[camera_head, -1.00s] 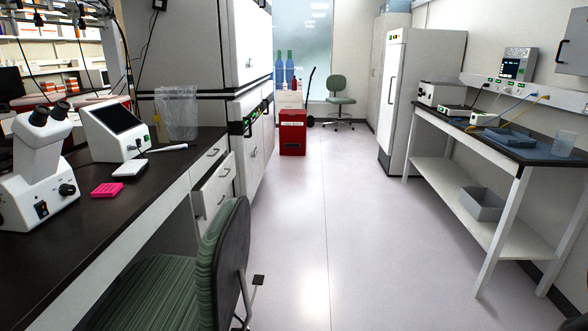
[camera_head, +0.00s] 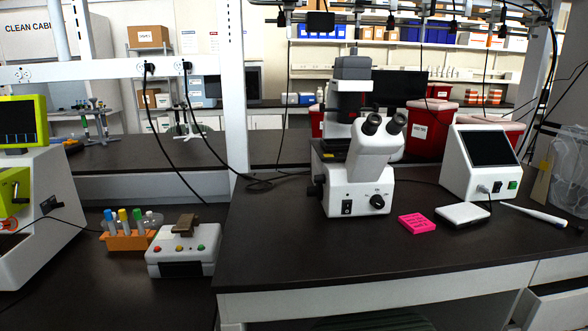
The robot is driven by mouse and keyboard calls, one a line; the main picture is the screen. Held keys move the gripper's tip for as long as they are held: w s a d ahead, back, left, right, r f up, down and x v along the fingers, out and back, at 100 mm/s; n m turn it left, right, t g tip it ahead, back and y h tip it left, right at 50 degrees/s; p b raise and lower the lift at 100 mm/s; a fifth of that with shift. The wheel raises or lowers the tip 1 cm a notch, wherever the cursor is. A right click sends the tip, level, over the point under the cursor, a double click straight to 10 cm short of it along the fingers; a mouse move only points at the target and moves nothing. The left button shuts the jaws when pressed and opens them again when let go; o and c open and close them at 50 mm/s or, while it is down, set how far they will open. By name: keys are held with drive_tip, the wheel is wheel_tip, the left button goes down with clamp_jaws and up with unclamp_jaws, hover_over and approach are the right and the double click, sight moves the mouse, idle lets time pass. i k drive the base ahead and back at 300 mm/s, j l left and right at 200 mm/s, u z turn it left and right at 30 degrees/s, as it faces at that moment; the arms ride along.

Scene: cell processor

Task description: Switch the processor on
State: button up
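No label in view names the processor. A white machine with a lime-green framed screen (camera_head: 18,124) stands at the far left, cut off by the picture edge; it has a green part, a red-orange round part and a dark patch on its side. A white device with a sloped dark screen (camera_head: 480,165) stands on the right bench, with a green switch and a dark switch low on its front. A small white box with red, yellow and green buttons (camera_head: 184,250) sits on the lower left bench. My gripper is not in view.
An orange rack of capped tubes (camera_head: 128,240) stands beside the button box. A microscope (camera_head: 355,165), a pink tray (camera_head: 417,223) and a white pad (camera_head: 462,215) are on the right bench (camera_head: 300,265). Black cables cross the benches. The right bench's front left is clear.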

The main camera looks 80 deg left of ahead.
sight(61, 205)
drive_tip(key=i+u, duration=0.1)
drive_tip(key=u, duration=3.6)
drive_tip(key=i+l, duration=0.15)
drive_tip(key=i, duration=0.25)
drive_tip(key=i+l+u, duration=0.1)
drive_tip(key=i, duration=0.3)
drive_tip(key=i+l, duration=0.2)
drive_tip(key=i, duration=0.2)
